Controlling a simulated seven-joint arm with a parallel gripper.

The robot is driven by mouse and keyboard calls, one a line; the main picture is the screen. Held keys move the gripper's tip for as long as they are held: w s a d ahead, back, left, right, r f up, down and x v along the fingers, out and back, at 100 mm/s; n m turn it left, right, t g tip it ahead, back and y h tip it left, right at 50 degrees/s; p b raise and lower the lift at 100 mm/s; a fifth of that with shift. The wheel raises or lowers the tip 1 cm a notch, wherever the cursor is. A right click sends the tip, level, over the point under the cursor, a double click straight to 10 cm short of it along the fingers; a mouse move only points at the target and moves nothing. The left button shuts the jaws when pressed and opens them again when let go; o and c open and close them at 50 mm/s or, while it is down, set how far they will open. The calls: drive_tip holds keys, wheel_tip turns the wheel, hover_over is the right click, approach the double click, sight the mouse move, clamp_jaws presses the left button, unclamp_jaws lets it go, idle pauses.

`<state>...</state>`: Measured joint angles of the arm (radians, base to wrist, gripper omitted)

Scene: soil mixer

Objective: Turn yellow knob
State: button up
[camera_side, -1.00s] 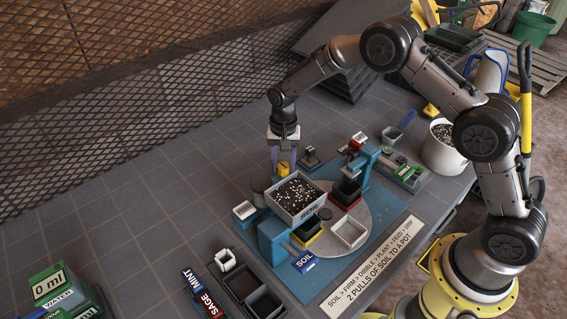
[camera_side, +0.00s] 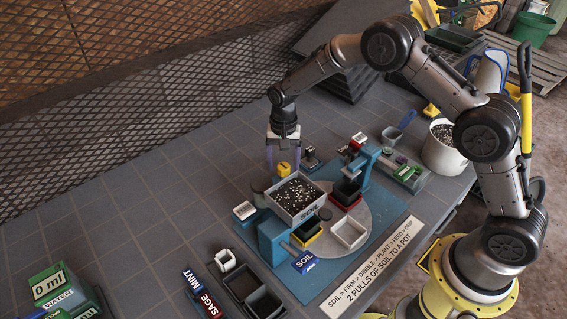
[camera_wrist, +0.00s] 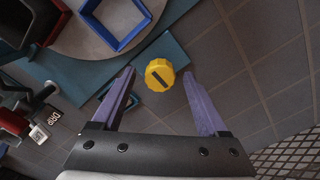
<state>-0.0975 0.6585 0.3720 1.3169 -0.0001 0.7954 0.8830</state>
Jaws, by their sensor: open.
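The yellow knob (camera_side: 283,169) stands at the back edge of the blue base plate, just behind the soil tray. In the wrist view the knob (camera_wrist: 160,75) is a round, ridged yellow cap with a dark slot line running diagonally. My gripper (camera_side: 283,165) points down over the knob. In the wrist view my gripper (camera_wrist: 158,80) is open, with one purple finger on each side of the knob and a gap on both sides. The knob sits between the fingertips and I see no contact.
The soil tray (camera_side: 318,213) stands close in front of the knob. A small labelled stamp (camera_side: 310,157) is just right of my gripper. The turntable (camera_side: 374,222) holds several square pots. Bare grey table (camera_side: 150,210) lies to the left.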

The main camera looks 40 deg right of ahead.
wheel_tip(320, 180, up, 14)
drive_tip(key=shift+f, duration=0.2)
idle(0.4)
wheel_tip(320, 180, up, 11)
drive_tip(key=t, duration=0.2)
hover_over(284, 166)
drive_tip(key=s+d, duration=0.1)
drive_tip(key=s, duration=0.1)
drive_tip(key=s+d+r+n+t, duration=0.1)
drive_tip(key=s+d+r+t, duration=0.15)
drive_tip(key=s+r, duration=0.8)
drive_tip(key=s+d+f+n+t, duration=0.1)
drive_tip(key=s+f+n, duration=0.15)
drive_tip(key=s, duration=1.35)
drive_tip(key=s+f+n, duration=0.5)
drive_tip(key=s+f, duration=0.1)
drive_tip(key=shift+d+f, duration=0.2)
drive_tip(key=shift+f, duration=0.15)
